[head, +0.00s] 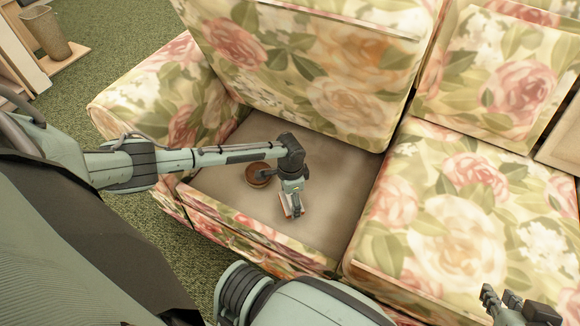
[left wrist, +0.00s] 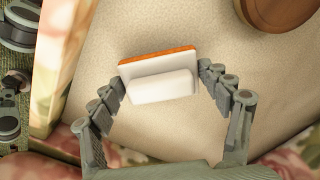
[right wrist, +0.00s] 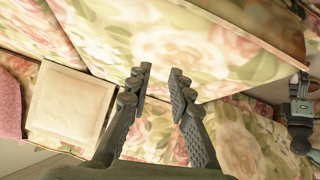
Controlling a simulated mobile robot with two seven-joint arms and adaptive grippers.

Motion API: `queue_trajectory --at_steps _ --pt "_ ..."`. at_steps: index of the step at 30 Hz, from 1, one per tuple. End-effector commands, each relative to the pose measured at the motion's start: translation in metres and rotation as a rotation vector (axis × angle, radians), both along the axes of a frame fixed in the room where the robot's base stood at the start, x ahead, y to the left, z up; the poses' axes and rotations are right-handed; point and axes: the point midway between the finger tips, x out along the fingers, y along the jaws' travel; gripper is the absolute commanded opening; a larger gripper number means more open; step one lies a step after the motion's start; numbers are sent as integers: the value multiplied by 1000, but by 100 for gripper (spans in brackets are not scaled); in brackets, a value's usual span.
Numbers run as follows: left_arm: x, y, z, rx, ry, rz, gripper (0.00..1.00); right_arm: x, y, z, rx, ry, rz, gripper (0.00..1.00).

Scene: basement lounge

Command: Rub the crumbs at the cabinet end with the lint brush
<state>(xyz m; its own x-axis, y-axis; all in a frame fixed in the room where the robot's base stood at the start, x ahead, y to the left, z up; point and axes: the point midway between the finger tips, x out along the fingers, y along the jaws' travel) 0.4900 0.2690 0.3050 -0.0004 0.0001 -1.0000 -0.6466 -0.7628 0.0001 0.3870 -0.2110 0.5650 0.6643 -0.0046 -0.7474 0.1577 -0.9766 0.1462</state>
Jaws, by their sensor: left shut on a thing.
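The lint brush is a white block with a white handle and an orange edge; it shows in the left wrist view (left wrist: 160,72) and small in the head view (head: 284,207). My left gripper (head: 292,198) is shut on its handle, with one finger at each end. The brush is at the bare brown seat deck (head: 335,175) of the sofa; I cannot tell whether it touches. I cannot make out any crumbs. My right gripper (head: 515,305) is open and empty, with a gap between its fingertips (right wrist: 159,72), over the floral seat cushion at the right.
A round brown wooden object (head: 258,175) stands on the deck just left of the brush, partly behind my left arm. The floral sofa arm (head: 150,95), backrest (head: 300,60) and right seat cushion (head: 455,210) bound the deck. A brown bin (head: 47,33) stands at the far left.

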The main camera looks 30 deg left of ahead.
Motion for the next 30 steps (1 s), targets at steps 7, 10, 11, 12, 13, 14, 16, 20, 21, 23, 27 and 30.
queue_trajectory --at_steps 7,10,11,12,13,14,16,20,21,23,27,30 --pt "0 0 5 0 0 1 50 -16 -15 -9 -30 87 -29 20" --pt "0 0 6 -1 -1 1 50 -23 -20 -12 -41 121 -41 20" --pt "0 0 6 -1 -1 1 50 -25 -22 -13 -45 133 -45 20" --pt "0 0 7 -1 -1 1 50 -28 -24 -14 -49 147 -49 20" --pt "-1 0 7 -1 -1 1 50 -30 -26 -15 -52 157 -53 20" --pt "-1 0 8 -1 -1 1 50 -32 -27 -16 -55 168 -57 20" --pt "-1 0 9 -1 -1 1 50 -37 -31 -17 -63 191 -65 20" --pt "-1 0 11 -1 -1 1 50 -46 -39 -20 -77 237 -82 20" --pt "-1 0 11 -1 -1 1 50 -49 -41 -21 -81 250 -87 20" --pt "-1 0 15 -1 -1 2 50 -50 -42 -26 -83 267 -90 20" --pt "-1 1 20 -1 -1 3 50 -52 -47 -38 -87 303 -98 20" --pt "-2 1 24 -1 -1 3 50 -54 -50 -46 -90 328 -105 20"
